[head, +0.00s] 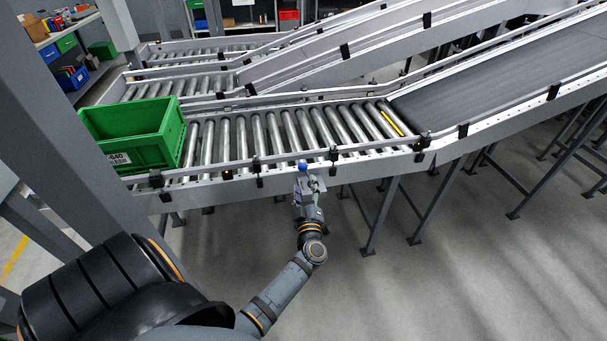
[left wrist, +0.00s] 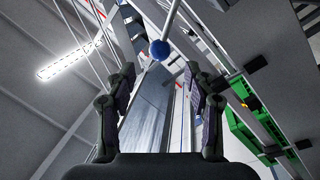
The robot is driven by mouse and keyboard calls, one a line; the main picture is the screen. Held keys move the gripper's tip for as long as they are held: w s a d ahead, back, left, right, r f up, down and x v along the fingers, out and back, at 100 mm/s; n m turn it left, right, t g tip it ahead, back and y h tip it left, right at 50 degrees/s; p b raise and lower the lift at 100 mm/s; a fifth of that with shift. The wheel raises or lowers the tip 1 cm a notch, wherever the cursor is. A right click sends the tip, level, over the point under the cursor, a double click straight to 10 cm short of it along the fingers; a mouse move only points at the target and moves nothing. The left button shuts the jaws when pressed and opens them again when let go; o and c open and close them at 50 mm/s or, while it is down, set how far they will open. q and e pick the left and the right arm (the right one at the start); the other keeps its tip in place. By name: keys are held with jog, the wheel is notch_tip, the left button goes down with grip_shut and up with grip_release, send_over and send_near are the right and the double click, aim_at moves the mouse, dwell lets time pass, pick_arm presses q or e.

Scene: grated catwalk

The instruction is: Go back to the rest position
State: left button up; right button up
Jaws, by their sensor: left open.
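My left gripper (head: 308,184) is at the near side rail of the roller conveyor, at the end of my outstretched left arm. In the left wrist view its two fingers (left wrist: 159,75) stand apart with nothing between the pads. A blue ball knob (left wrist: 160,50) on a thin grey rod shows just beyond the fingertips. The knob (head: 303,166) also shows in the head view, just above the gripper at the rail. I cannot tell how far the knob is from the fingertips. My right gripper is not in view.
A green crate (head: 139,146) stands on the roller conveyor (head: 237,138) at the left. A dark belt conveyor (head: 470,85) rises to the right. A grey post (head: 65,110) stands at the left, near my arm. The floor (head: 430,290) at lower right is clear.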

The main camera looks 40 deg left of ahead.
pick_arm(q)
jog(key=v, duration=0.3)
dwell(0.5)
jog(key=s+d+f+m+g+h, duration=0.1)
jog(key=s+d+f+m+h, duration=0.25)
jog(key=f, duration=0.65)
jog(key=s+d+f+m+g+h, duration=0.1)
jog(key=s+d+f+m+h, duration=0.25)
jog(key=f, duration=0.55)
jog(key=s+d+f+m+g+h, duration=0.15)
jog(key=f+m+h, duration=0.35)
jog(key=f, duration=0.5)
jog(key=s+f+m+g, duration=0.2)
jog(key=s+f, duration=0.3)
jog(key=s, duration=0.5)
jog(key=s+a+f+m+g, duration=0.1)
jog(key=s+f+g, duration=0.3)
jog(key=s, duration=0.7)
jog(key=s+a+f+m+g, duration=0.1)
jog(key=s+f+m+g, duration=0.1)
jog(key=s+f, duration=0.6)
jog(key=s+g, duration=0.1)
jog(key=s, duration=0.2)
jog(key=shift+s+f+m, duration=0.15)
jog(key=shift+s+m, duration=0.1)
jog(key=shift+m, duration=0.05)
jog(key=shift+a+g, duration=0.1)
jog(key=shift+g, duration=0.15)
